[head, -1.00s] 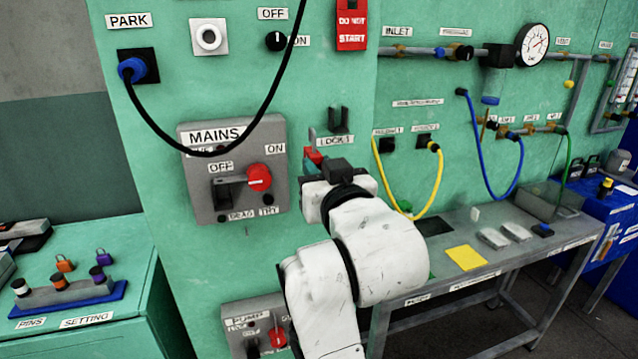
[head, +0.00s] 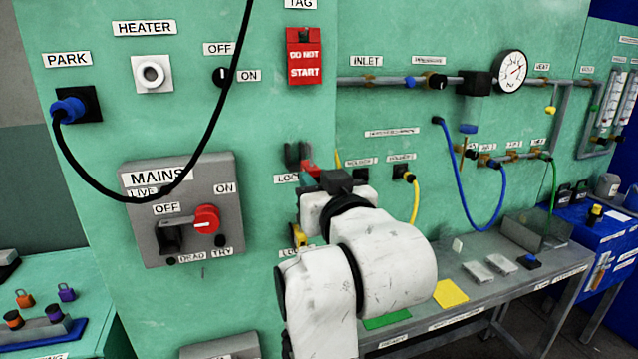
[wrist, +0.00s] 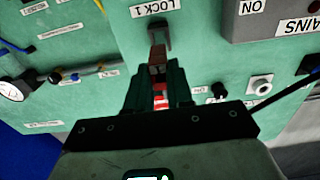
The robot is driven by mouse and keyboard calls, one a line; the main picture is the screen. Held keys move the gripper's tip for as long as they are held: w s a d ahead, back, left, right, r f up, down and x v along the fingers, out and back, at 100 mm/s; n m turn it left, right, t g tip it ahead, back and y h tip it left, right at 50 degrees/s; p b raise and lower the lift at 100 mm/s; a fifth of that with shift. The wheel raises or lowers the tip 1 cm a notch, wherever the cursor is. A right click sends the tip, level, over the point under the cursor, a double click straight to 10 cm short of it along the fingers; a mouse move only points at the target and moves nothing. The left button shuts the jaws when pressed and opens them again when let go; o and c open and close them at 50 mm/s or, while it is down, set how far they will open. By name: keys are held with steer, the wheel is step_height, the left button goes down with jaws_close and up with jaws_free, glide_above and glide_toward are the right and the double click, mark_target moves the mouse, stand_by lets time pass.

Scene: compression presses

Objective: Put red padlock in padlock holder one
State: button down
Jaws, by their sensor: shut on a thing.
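The red padlock (head: 310,167) is in my gripper (head: 317,173), close to the lower right of padlock holder one (head: 292,154) in the head view. The holder is a dark bracket on the green panel with a partly hidden LOCK label. In the wrist view my gripper (wrist: 158,88) is shut on the padlock (wrist: 157,66), seen between the dark fingers. The holder (wrist: 158,32) with its LOCK 1 label lies just beyond the padlock there. I cannot tell whether padlock and holder touch. My arm hides much of the padlock in the head view.
The grey MAINS switch box (head: 185,212) juts out left of my arm. A yellow item (head: 298,236) sits on the panel below. The black cable (head: 215,120) hangs across the panel. A grey bench (head: 470,278) stands to the right.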

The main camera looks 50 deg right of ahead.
steer(key=shift+x, duration=2.55)
steer(key=shift+p+x, duration=0.85)
steer(key=shift+x, duration=1)
steer(key=c, duration=0.9)
jaws_free()
glide_toward(302, 164)
steer(key=shift+w+d+f, duration=0.35)
steer(key=shift+w+d, duration=0.1)
steer(key=shift+d, duration=0.15)
steer(key=shift+w+d+f, duration=0.35)
steer(key=shift+w+d, duration=0.1)
steer(key=shift+d, duration=0.1)
